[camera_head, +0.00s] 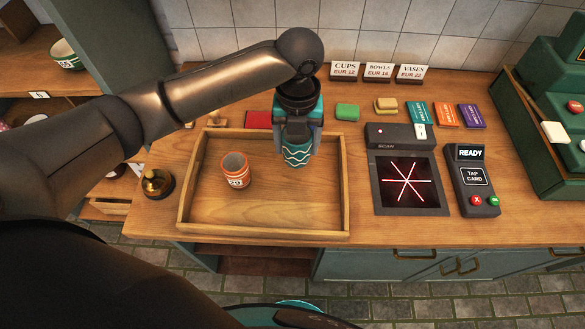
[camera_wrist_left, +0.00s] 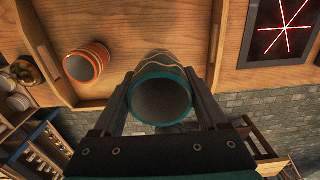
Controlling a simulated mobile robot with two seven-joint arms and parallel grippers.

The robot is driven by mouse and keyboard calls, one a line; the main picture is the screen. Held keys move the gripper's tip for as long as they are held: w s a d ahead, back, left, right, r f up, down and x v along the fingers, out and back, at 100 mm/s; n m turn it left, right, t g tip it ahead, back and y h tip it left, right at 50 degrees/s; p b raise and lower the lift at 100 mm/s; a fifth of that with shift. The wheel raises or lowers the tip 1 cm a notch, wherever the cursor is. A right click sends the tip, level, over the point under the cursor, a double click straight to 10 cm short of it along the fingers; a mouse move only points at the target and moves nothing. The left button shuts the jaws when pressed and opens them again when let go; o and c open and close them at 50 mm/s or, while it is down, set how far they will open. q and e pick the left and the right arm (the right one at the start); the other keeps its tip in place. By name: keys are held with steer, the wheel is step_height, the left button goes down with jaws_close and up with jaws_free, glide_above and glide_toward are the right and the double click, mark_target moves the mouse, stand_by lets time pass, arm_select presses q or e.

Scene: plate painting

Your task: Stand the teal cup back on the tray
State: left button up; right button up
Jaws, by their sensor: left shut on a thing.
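The teal cup (camera_head: 297,153) has pale wavy lines and is upright at the right part of the wooden tray (camera_head: 265,235). My left gripper (camera_head: 297,140) comes down on it from above and is shut on it. In the left wrist view the cup (camera_wrist_left: 160,98) sits between the two fingers, its open mouth toward the camera. Whether its base touches the tray floor I cannot tell. An orange cup (camera_head: 236,171) stands in the tray to the left, apart from the teal cup. My right gripper is not in view.
Right of the tray are a scanner with a red star pattern (camera_head: 408,184) and a card reader (camera_head: 473,180). A brass bell (camera_head: 157,184) stands left of the tray. Sponges, coloured cards and price signs (camera_head: 378,72) lie behind. The tray's front middle is clear.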

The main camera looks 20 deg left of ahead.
arm_select(q)
step_height(320, 180, down, 11)
steer(key=shift+r+b, duration=0.15)
steer(key=shift+b, duration=0.25)
steer(key=o, duration=1.5)
step_height(320, 180, up, 12)
steer(key=shift+r+p, duration=0.1)
steer(key=shift+p, duration=0.45)
